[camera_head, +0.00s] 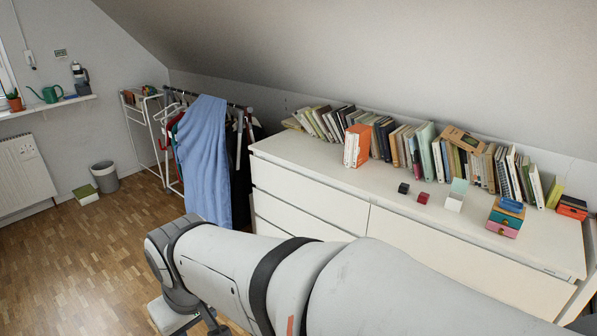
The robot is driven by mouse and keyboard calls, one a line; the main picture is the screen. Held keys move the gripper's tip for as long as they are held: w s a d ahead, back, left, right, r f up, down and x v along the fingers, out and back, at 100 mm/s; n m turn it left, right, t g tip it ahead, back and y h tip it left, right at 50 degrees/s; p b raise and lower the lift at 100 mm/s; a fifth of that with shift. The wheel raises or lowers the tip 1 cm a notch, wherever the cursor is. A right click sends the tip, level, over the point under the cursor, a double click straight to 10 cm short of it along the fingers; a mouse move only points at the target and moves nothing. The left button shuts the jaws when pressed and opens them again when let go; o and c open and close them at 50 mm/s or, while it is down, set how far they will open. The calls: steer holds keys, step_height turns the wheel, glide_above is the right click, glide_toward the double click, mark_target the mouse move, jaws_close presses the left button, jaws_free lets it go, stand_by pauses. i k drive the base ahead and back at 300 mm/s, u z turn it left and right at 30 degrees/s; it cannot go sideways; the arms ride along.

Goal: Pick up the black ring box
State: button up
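The black ring box (403,188) is a small dark cube on the white dresser top (330,181). It stands to the left of a small red box (423,198), with a narrow gap between them. Nothing covers it. My arm crosses the foreground from the lower right to the lower left. The fingers of my gripper do not show; the far end of the arm runs out of the bottom edge at the lower left, well away from the box.
Several books line the wall behind the box, with an orange book stack (357,146) to its left. An open white and mint box (456,195) and a small coloured drawer box (506,216) stand to the right. The dresser's front strip is clear. A clothes rack (180,150) stands left.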

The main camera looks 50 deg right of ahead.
mark_target(404, 188)
steer(key=z, duration=2.35)
